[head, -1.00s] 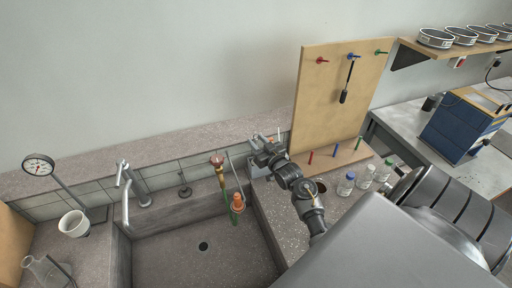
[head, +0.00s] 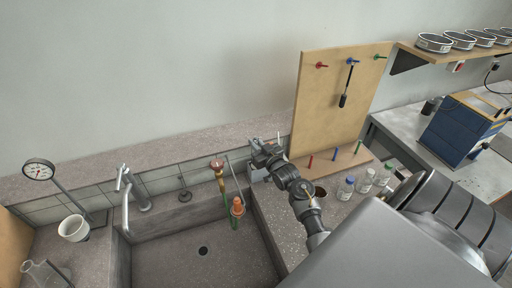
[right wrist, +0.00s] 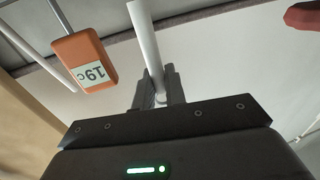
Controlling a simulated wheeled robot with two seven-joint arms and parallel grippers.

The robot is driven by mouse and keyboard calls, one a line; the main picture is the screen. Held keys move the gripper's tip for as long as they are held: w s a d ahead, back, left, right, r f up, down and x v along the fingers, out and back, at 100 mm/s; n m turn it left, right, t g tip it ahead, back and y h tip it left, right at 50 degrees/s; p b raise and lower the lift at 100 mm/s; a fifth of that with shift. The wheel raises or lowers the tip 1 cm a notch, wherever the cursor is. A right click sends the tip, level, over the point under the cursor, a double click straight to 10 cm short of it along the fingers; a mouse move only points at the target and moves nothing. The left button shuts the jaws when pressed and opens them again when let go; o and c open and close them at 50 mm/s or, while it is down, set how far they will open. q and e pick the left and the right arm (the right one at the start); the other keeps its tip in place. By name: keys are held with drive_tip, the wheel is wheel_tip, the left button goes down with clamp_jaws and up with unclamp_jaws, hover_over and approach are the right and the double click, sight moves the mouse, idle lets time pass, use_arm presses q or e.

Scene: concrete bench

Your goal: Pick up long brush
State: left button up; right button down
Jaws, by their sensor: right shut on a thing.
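My right gripper (head: 262,150) is at the back of the bench, just right of the sink, above a light-coloured holder (head: 258,174). In the right wrist view its two fingers (right wrist: 158,92) are shut on a white rod (right wrist: 145,38), which looks like a brush handle. The rod's far end and any bristles are out of sight. A black brush (head: 347,88) hangs from the blue peg on the upright board. My left gripper is not in view.
The wooden pegboard (head: 325,90) stands right of my gripper. Small bottles (head: 366,180) stand before it. The sink (head: 185,255) is at left, with a tap (head: 127,205).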

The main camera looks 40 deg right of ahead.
wheel_tip(320, 180, up, 9)
drive_tip(key=shift+r+b, duration=0.2)
drive_tip(key=shift+b, duration=0.75)
wheel_tip(320, 180, up, 9)
drive_tip(key=p, duration=0.8)
